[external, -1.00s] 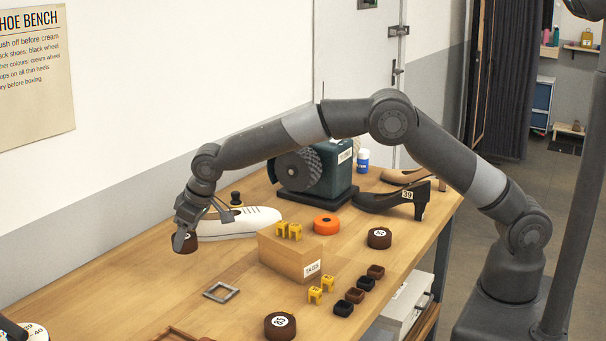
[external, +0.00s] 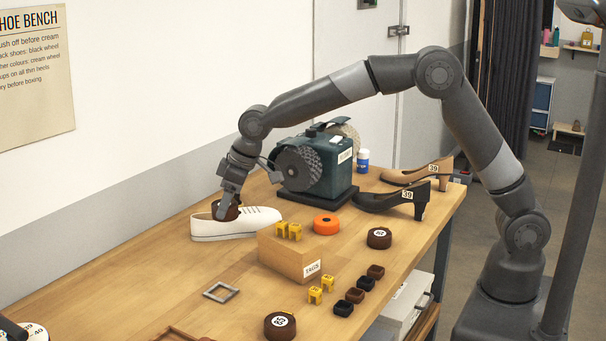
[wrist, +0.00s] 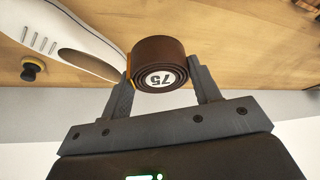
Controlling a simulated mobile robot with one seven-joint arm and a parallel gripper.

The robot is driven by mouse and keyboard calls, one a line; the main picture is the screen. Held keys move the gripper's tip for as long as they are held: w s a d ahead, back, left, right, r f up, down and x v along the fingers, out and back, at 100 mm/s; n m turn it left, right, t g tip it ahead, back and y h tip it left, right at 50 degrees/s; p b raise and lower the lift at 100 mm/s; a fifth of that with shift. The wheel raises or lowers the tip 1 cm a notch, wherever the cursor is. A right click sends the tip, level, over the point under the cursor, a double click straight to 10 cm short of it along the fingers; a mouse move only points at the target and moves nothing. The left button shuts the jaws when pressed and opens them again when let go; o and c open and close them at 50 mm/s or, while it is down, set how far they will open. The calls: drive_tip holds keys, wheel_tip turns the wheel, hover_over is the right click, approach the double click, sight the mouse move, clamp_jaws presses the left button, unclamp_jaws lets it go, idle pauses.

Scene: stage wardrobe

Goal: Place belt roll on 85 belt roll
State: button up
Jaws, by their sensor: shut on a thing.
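My gripper (external: 227,211) is shut on a brown belt roll (wrist: 158,62) with a white label reading 75, held between the two fingers in the wrist view. In the external view the gripper and roll are over the white shoe (external: 236,224); I cannot tell if they touch it. A larger brown belt roll (external: 280,326), its label seeming to read 85, lies flat at the near edge of the bench. Another brown roll (external: 379,238), label too small to be sure of, lies farther right.
A wooden tag block (external: 289,257) with yellow clips stands mid-bench. An orange roll (external: 326,224), dark heeled shoe (external: 392,198) and polishing machine (external: 316,165) are behind it. Bare wood lies left of the block.

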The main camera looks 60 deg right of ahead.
drive_tip(key=s+a+r+n+g+y, duration=0.1)
drive_tip(key=s+a+n, duration=0.15)
drive_tip(key=s, duration=0.85)
drive_tip(key=s+a+r+n+y, duration=0.1)
drive_tip(key=s+a+n, duration=0.15)
drive_tip(key=s, duration=0.85)
approach(274, 322)
drive_tip(key=shift+w+a+f+n+h, duration=0.2)
drive_tip(key=shift+w+a+n+h, duration=0.1)
drive_tip(key=shift+w+a, duration=0.5)
drive_tip(key=shift+s+a+f, duration=0.1)
drive_tip(key=shift+a+f, duration=0.15)
drive_tip(key=shift+f, duration=1.9)
drive_tip(key=o, duration=1)
drive_tip(key=shift+f, duration=0.15)
